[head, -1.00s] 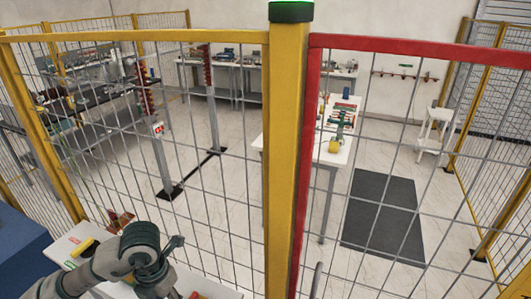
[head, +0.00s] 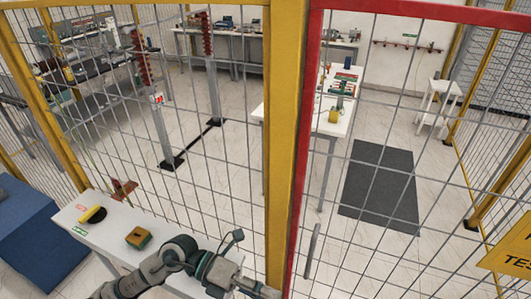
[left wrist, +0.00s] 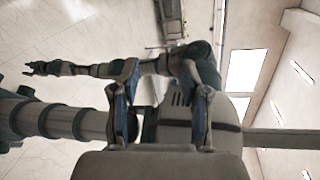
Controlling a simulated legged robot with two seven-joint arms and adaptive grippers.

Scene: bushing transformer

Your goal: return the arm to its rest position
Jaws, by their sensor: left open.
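My left arm (head: 178,252) comes in at the bottom of the head view and reaches right over the white table, toward the foot of the yellow post. Its gripper end is low in that view and hard to make out. In the left wrist view the two fingers of my left gripper (left wrist: 160,118) stand wide apart with nothing between them. Behind them, parts of my own body fill the middle. Another arm of mine stretches to the left there, with a small gripper (left wrist: 38,68) at its end, too small to read. No right arm shows in the head view.
A mesh fence with a yellow post (head: 282,150) and red frame (head: 304,150) stands in front. The white table (head: 105,232) holds a yellow-handled tool (head: 93,214) and a yellow-green block (head: 138,238). A blue box (head: 40,235) is at left. A yellow sign (head: 510,252) is at right.

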